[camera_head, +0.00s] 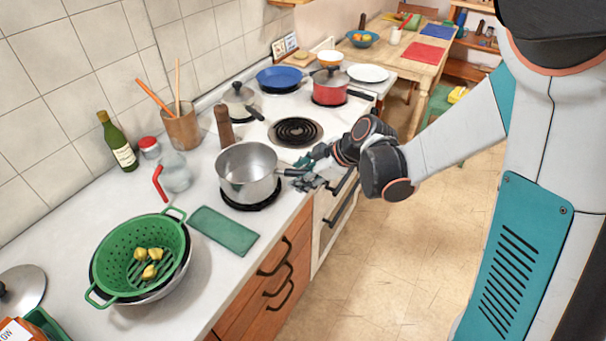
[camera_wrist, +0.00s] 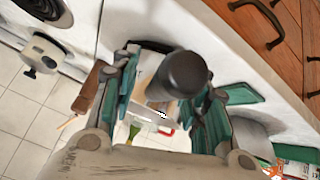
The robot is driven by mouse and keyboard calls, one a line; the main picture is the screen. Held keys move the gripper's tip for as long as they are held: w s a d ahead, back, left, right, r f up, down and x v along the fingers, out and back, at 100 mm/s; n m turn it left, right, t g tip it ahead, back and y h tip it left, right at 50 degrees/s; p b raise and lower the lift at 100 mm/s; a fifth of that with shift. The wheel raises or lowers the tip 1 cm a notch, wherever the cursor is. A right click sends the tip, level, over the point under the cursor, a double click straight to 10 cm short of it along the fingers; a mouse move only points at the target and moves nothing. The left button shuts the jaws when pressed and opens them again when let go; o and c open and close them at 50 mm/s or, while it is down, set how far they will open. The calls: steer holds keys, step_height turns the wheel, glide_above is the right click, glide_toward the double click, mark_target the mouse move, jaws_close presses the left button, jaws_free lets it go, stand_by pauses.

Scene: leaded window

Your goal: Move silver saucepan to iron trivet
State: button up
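The silver saucepan (camera_head: 247,172) is upright over a black round piece (camera_head: 252,203) near the counter's front edge. That piece looks like the iron trivet, but the pan hides most of it; I cannot tell whether they touch. The pan's dark handle points right, towards my gripper (camera_head: 305,178). In the wrist view the handle (camera_wrist: 185,75) lies between the two teal fingers of my gripper (camera_wrist: 165,105). The fingers look spread, with a gap showing to the left of the handle. The pan's body is mostly hidden in that view.
A black coil burner (camera_head: 296,131) behind the pan is bare. A pepper mill (camera_head: 224,127), a lidded pot (camera_head: 240,101) and a glass jug (camera_head: 174,170) stand close by. A green board (camera_head: 223,230) and a green colander (camera_head: 125,245) lie in front. A red pot (camera_head: 329,88) stands farther back.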

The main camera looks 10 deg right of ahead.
steer(key=v, duration=1.2)
steer(key=s+d+r+m+h, duration=0.1)
steer(key=s+m+h, duration=0.1)
steer(key=s+m, duration=0.3)
steer(key=s+d+r+m+t+h, duration=0.1)
steer(key=s+d+m+h, duration=0.1)
steer(key=s+m, duration=0.3)
steer(key=s+d+r+m+t+h, duration=0.1)
steer(key=s+d+m+h, duration=0.1)
steer(key=s+m, duration=0.2)
steer(key=shift+s+d+r+m+h+b, duration=0.25)
steer(key=shift+s+m+b, duration=0.2)
steer(key=shift+s, duration=1.35)
